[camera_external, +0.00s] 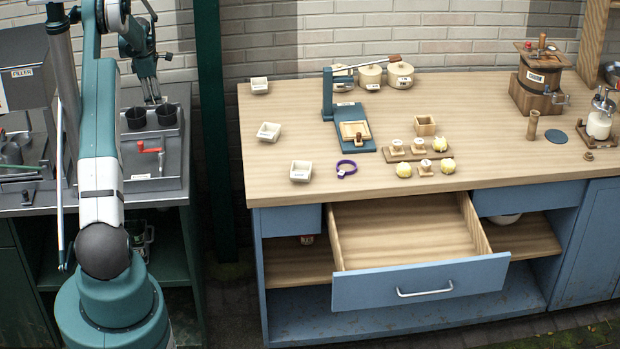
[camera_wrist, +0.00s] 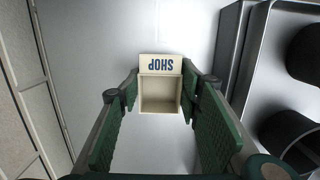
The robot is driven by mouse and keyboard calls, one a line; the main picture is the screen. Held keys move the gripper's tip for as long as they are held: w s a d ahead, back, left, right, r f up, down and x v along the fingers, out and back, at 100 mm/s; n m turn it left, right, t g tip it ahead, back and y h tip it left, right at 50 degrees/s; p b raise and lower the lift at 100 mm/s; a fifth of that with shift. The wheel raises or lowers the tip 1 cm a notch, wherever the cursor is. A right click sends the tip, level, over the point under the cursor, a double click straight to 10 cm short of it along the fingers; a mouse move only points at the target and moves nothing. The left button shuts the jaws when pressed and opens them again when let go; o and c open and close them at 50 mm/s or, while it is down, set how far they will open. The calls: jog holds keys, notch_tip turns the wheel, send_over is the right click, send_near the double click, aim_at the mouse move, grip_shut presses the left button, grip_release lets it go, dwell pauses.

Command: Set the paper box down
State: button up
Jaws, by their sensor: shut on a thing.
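The paper box (camera_wrist: 160,95) is a small cream open-topped box with a flap marked "SHOP", which reads upside down in the wrist view. My gripper (camera_wrist: 159,88) is shut on it, with a green finger pad on each side. A smooth grey metal surface (camera_wrist: 130,25) shows around and beyond the box. I cannot tell whether the box touches it. In the external view, my gripper (camera_external: 151,92) is at the back of the grey metal bench (camera_external: 190,168) on the left. The box cannot be made out there.
Two black cups (camera_external: 136,118) (camera_external: 166,115) stand close to my gripper on the bench; dark cups (camera_wrist: 288,128) also show at right in the wrist view. A red-handled lever (camera_external: 150,150) is nearer. On the wooden worktop (camera_external: 450,95) stand several small boxes. A drawer (camera_external: 420,284) is open.

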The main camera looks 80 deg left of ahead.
jog(key=shift+f, duration=0.15)
jog(key=o, duration=0.7)
jog(key=r, duration=0.4)
jog(key=s+r, duration=0.1)
jog(key=r, duration=0.7)
jog(key=shift+s+r, duration=0.15)
jog(key=shift+s, duration=0.1)
jog(key=shift+o, duration=0.4)
